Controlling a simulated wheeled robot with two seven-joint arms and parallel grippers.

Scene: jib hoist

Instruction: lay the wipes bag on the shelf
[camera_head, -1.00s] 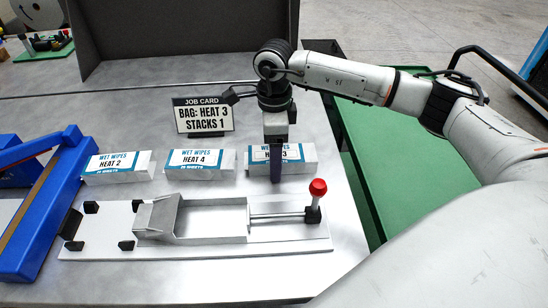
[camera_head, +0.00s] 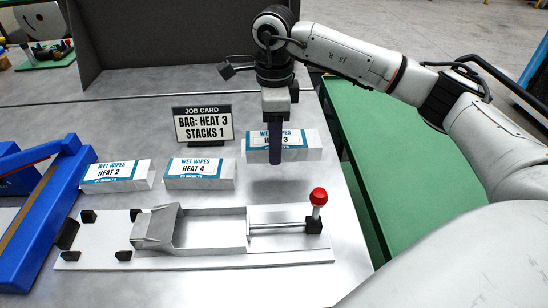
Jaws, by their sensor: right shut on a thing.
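My right gripper (camera_head: 275,158) is shut on the white and blue wet wipes stack (camera_head: 308,142) marked 3. It holds the stack just above the metal table, with a shadow below. The fingers hide part of its label. The HEAT 4 stack (camera_head: 200,172) and the HEAT 2 stack (camera_head: 116,174) stand on the table to its left. The job card (camera_head: 203,126) behind reads BAG: HEAT 3, STACKS 1. I cannot make out a wipes bag or a shelf for certain. My left gripper is not in view.
A metal loading tray (camera_head: 210,231) with a red-knobbed push rod (camera_head: 318,197) lies on a white base in front of the stacks. A blue machine (camera_head: 42,215) stands at the left. A dark panel (camera_head: 170,40) rises behind. A green surface (camera_head: 400,165) lies right of the table.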

